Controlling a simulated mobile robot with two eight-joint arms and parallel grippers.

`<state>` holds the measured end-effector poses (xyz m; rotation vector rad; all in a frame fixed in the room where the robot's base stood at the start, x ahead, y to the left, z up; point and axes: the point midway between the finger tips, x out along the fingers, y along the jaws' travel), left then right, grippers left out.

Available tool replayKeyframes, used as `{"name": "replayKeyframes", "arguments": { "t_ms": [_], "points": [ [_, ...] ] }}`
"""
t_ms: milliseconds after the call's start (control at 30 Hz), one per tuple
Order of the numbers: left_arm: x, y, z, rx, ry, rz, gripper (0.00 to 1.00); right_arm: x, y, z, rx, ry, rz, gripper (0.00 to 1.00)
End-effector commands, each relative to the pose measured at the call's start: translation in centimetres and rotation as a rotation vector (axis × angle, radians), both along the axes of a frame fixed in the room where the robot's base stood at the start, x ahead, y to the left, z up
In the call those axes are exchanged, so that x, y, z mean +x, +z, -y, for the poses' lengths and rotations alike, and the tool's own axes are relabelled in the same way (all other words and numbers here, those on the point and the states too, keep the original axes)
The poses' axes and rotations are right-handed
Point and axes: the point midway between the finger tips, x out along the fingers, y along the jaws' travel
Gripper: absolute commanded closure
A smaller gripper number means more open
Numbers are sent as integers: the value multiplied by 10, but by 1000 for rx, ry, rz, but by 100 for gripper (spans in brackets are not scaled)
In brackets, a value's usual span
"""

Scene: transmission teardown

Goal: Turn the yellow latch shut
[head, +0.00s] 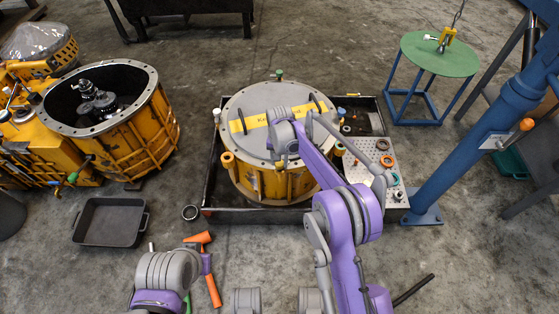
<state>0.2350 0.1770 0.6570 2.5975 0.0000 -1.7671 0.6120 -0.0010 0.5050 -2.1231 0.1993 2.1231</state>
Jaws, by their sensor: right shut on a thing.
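A round orange-yellow housing (262,184) with a flat grey lid (259,104) stands in a dark tray. My right gripper (280,161) reaches down at the front rim, shut on what seems to be a yellow latch there. My own wrist hides its fingertips and most of that latch, so its angle cannot be read. My left arm shows at the bottom left, but its gripper cannot be made out.
An open orange housing (146,124) stands at the left. A black pan (110,222) and an orange hammer (213,287) lie on the floor. A perforated parts board (371,174), a blue post (470,123) and a green table (440,55) are at the right.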

Motion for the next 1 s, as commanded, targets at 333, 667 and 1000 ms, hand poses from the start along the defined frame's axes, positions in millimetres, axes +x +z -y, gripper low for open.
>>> {"name": "replayKeyframes", "arguments": {
  "t_ms": [333, 667, 1000],
  "points": [
    [0, -2, 0, 0, 0, 0, 50, 0, 0, 0, 0, 328, 0, 100],
    [1, -3, 0, 0, 0, 0, 50, 0, 0, 0, 0, 634, 0, 100],
    [1, -4, 0, 0, 0, -1, 50, 0, 0, 0, 0, 872, 0, 100]
  ]
}}
